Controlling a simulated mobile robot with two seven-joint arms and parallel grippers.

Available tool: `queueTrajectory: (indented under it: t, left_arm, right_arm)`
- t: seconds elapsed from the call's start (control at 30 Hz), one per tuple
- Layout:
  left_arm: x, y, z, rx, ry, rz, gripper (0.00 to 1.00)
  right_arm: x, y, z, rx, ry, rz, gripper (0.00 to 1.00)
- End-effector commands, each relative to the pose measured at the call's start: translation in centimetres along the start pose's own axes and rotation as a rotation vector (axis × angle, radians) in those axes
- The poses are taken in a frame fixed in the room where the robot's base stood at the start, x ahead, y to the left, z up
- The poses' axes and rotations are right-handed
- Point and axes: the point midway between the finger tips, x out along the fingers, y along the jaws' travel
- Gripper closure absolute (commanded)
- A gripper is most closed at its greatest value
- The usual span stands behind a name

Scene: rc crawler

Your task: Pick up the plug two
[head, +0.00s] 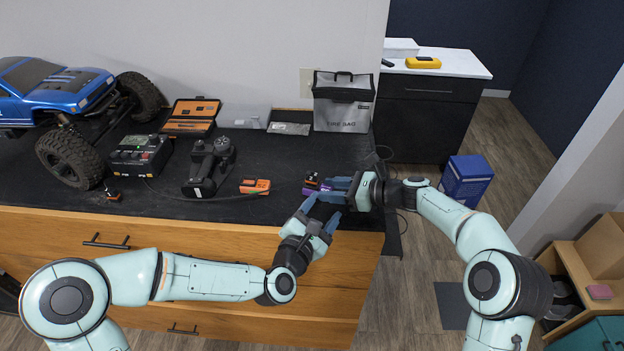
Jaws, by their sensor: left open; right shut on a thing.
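A small purple block (324,187) is at the fingertips of my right gripper (331,190), near the front right of the bench. The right gripper points left and is shut on it, with the fingers hiding part of it. A small dark and orange plug-like piece (312,179) shows just behind and left of the purple block; I cannot tell whether it is plug two or whether it touches the fingers. My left gripper (322,210) is open and reaches up from below, close beneath the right gripper at the bench's front edge. I see nothing clearly between its fingers.
An orange battery pack (255,186) and a transmitter (208,166) lie left of the grippers. A charger (140,155), blue crawler (55,95), another small plug (113,195) and grey bag (343,101) are also on the black mat (290,160). A cable runs along the front.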

Motion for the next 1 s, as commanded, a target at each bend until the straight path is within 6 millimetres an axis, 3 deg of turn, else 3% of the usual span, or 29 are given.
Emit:
queueTrajectory:
  t: [0.13,0.33,0.47,0.73,1.0]
  left_arm:
    - [-0.5,2.2,-1.2,-0.287,-0.013,0.086,0.38]
    - [-1.0,3.9,-1.9,-0.509,-0.042,0.149,0.38]
    - [-0.2,4.4,-2.0,-0.556,-0.052,0.162,0.38]
    - [4.3,5.2,-2.0,-0.559,-0.052,0.16,0.38]
    - [6.4,5.7,-2.2,-0.556,-0.051,0.162,0.38]
  right_arm:
    - [0.0,0.0,0.0,0.0,0.0,0.0,0.75]
    - [0.0,0.0,0.0,0.0,0.0,0.0,0.75]
    - [0.0,0.0,0.0,0.0,0.0,0.0,0.75]
    - [0.0,0.0,0.0,0.0,0.0,0.0,0.75]
    - [0.0,0.0,0.0,0.0,0.0,0.0,0.75]
